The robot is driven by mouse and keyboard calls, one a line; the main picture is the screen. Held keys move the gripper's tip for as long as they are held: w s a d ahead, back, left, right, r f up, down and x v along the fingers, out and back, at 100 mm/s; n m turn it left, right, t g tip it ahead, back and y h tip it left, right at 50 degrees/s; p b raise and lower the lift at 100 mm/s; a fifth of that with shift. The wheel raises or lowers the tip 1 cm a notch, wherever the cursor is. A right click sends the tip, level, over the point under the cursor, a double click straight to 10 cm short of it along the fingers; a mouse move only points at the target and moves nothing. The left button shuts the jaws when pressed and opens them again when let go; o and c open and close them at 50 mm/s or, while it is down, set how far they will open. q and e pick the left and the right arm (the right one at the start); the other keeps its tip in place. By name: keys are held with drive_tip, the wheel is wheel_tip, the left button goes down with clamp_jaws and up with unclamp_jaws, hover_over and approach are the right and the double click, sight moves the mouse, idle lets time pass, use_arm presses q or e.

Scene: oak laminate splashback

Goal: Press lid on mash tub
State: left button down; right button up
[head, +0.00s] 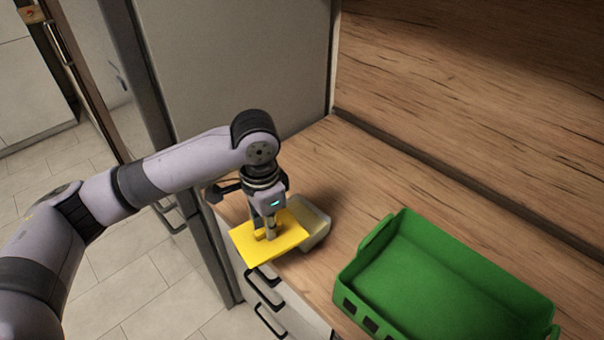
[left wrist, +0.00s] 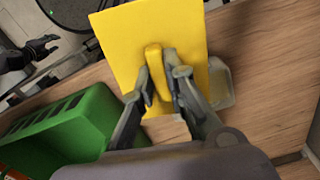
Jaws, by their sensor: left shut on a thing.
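The lid (head: 252,247) is a flat yellow rectangle with a raised grip bar (left wrist: 155,62) in its middle. My left gripper (head: 267,228) is shut on this bar, as the left wrist view also shows. The mash tub (head: 318,224) is a pale, open container on the counter at the edge of the lid. The lid is over part of the tub and hides much of it, offset to the left in the head view. Whether they touch cannot be told. My right gripper (left wrist: 42,48) shows small and dark in the left wrist view, its fingers apart and empty.
A green crate (head: 392,224) stands on the wood counter (head: 360,185) to the right of the tub. A tall grey cabinet (head: 240,60) rises behind the left end of the counter. Drawers with black handles (head: 265,290) are below the front edge.

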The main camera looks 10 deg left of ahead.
use_arm(q)
drive_tip(key=w+m, duration=0.1)
drive_tip(key=w+m+p, duration=0.1)
drive_tip(key=w+d+r+m, duration=0.1)
drive_tip(key=shift+d, duration=0.1)
drive_tip(key=w+d+m+p, duration=0.3)
drive_tip(key=w+m, duration=0.5)
drive_tip(key=m, duration=0.4)
drive_tip(key=shift+w+d+r+m+p, duration=0.15)
drive_tip(key=shift+w+r+m+p, duration=0.25)
drive_tip(key=shift+p, duration=0.45)
use_arm(e)
wheel_tip(320, 180, up, 6)
use_arm(q)
drive_tip(key=shift+s, duration=0.1)
use_arm(e)
drive_tip(key=shift+d+r, duration=0.1)
drive_tip(key=shift+d, duration=0.25)
use_arm(q)
wheel_tip(320, 180, down, 6)
drive_tip(key=shift+f+b, duration=0.25)
drive_tip(key=shift+b, duration=0.55)
drive_tip(key=shift+f, duration=0.6)
use_arm(e)
drive_tip(key=shift+f, duration=1)
